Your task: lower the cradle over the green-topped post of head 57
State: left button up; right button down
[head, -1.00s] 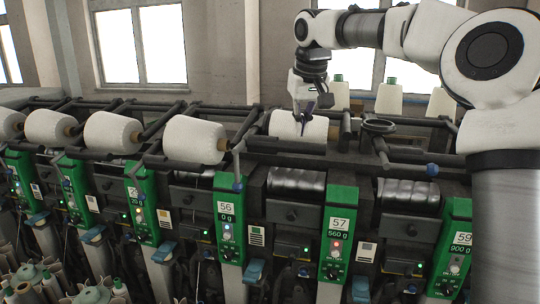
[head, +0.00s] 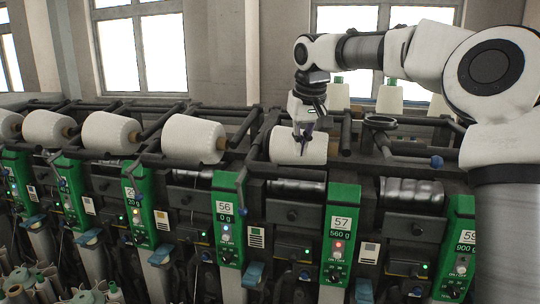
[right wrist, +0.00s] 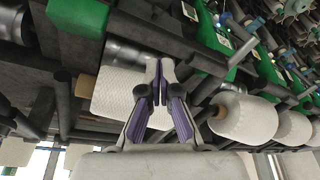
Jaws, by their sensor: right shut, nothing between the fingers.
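Head 57 is the green-topped post (head: 341,223) with the white "57" and "560 g" labels, right of centre in the head view. Behind it to the left, a white yarn cone (head: 285,146) sits in head 57's dark cradle, above the black drum (head: 297,187). The right gripper (head: 303,152) hangs fingers-down at the cone's front. Its purple-padded fingers (right wrist: 160,68) are shut with nothing between them, and overlap the cone (right wrist: 115,98) in the right wrist view. Whether they touch cone or cradle is unclear. My left gripper is not in view.
Cones on neighbouring heads, such as the one by head 56 (head: 193,139), stand close on the left. Blue-knobbed handles (head: 436,161) and dark bars crowd the row. More cones (head: 388,97) stand behind. My right arm spans the upper right.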

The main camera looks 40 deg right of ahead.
jog(key=s+a+r+p, duration=0.2)
jog(key=a+r+p, duration=0.1)
jog(key=r, duration=0.4)
jog(key=shift+s+r+p, duration=0.15)
jog(key=shift+s+p, duration=0.2)
jog(key=shift+p, duration=0.4)
jog(key=shift+w, duration=0.1)
